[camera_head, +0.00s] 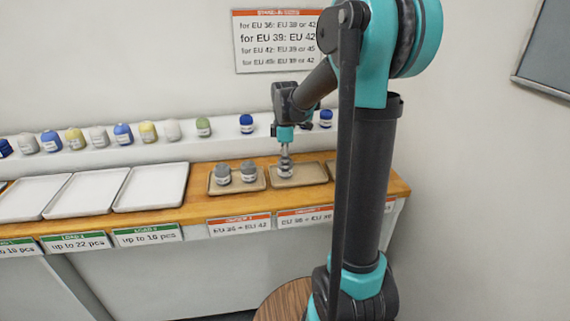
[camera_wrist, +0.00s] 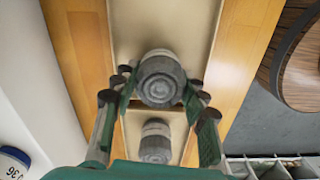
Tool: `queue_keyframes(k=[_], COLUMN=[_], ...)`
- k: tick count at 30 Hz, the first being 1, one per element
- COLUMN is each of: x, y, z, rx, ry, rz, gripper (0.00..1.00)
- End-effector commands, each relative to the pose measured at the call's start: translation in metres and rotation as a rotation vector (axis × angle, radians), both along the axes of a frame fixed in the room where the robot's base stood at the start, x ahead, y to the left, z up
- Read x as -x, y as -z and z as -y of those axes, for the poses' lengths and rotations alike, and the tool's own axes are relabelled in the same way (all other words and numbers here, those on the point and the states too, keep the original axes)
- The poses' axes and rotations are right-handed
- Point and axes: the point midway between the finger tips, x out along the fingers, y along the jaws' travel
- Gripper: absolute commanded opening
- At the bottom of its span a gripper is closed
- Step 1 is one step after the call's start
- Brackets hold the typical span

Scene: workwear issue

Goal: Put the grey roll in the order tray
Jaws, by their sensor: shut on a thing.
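My gripper (camera_head: 285,149) is shut on a grey roll (camera_head: 285,168) with a pale band, held upright. The held roll is at a tan tray (camera_head: 313,173); whether it touches the tray floor I cannot tell. In the wrist view the held grey roll (camera_wrist: 161,80) sits between the fingers of my gripper (camera_wrist: 160,95). A neighbouring tan tray (camera_head: 237,188) to the left holds two more grey rolls, one (camera_head: 222,174) beside the other (camera_head: 248,171). One of these rolls also shows below the held one in the wrist view (camera_wrist: 155,143).
White trays (camera_head: 150,187) lie empty to the left on the wooden counter (camera_head: 197,190). Blue, yellow, white and green rolls stand on a shelf (camera_head: 180,140) behind. A round wooden top (camera_head: 284,300) is in front. My arm hides part of a tray at the right.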

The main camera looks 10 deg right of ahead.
Motion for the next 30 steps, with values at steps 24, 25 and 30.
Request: queue_keyframes(k=[24,25,30], x=[0.0,0.0,0.001], y=[-0.005,-0.008,-0.036], z=[0.0,0.0,0.0], rx=[0.0,0.0,0.0], ry=[0.0,0.0,0.0], rz=[0.0,0.0,0.0], gripper=[0.64,0.64,0.64])
